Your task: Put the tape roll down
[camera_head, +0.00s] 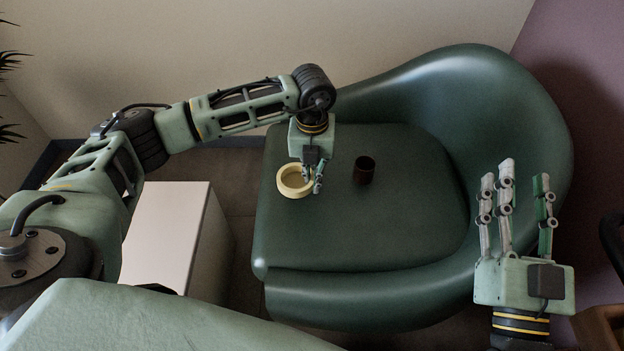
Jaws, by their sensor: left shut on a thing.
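The tape roll (283,189) is a pale yellow ring over the left part of the green chair seat. My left gripper (312,184) points down at the roll's right side and is shut on it. The roll is at or just above the seat; I cannot tell whether it touches. My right gripper (520,185) is at the right, fingers pointing up the picture, spread apart and empty, in front of the chair's right side.
A dark brown cup (364,170) stands on the green chair (370,235), right of the tape roll. The front of the seat is clear. A white box-like stand (165,230) is left of the chair. Plant leaves (8,90) show at the far left.

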